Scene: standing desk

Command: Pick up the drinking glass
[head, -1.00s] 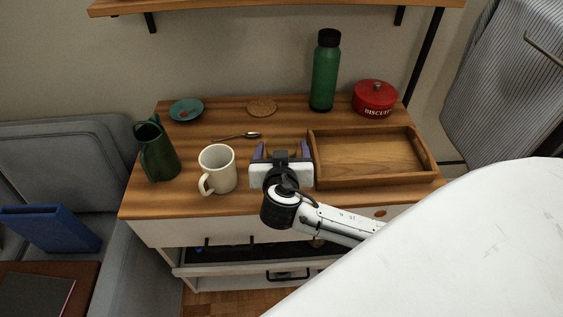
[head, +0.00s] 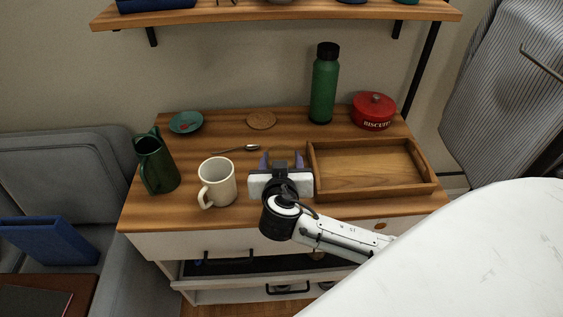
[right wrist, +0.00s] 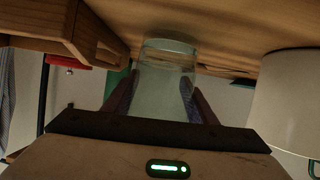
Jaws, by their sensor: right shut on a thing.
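The drinking glass (right wrist: 163,85) is clear and shows in the right wrist view, between the two fingers of my right gripper (right wrist: 160,105). The fingers are shut on its sides. That view is upside down, with the wooden desktop at the top. The glass's base end is near the desktop, and I cannot tell whether it touches. In the head view my right gripper (head: 282,160) is over the front of the desktop, between the mug and the tray. I cannot make out the glass there. My left gripper is not in view.
A cream mug (head: 217,184) stands close left of my right gripper. A wooden tray (head: 372,190) is close on its right. A spoon (head: 237,149), coaster (head: 261,120), green bottle (head: 324,85), red biscuit tin (head: 373,112), green jug (head: 157,165) and teal dish (head: 186,122) are also on the desktop.

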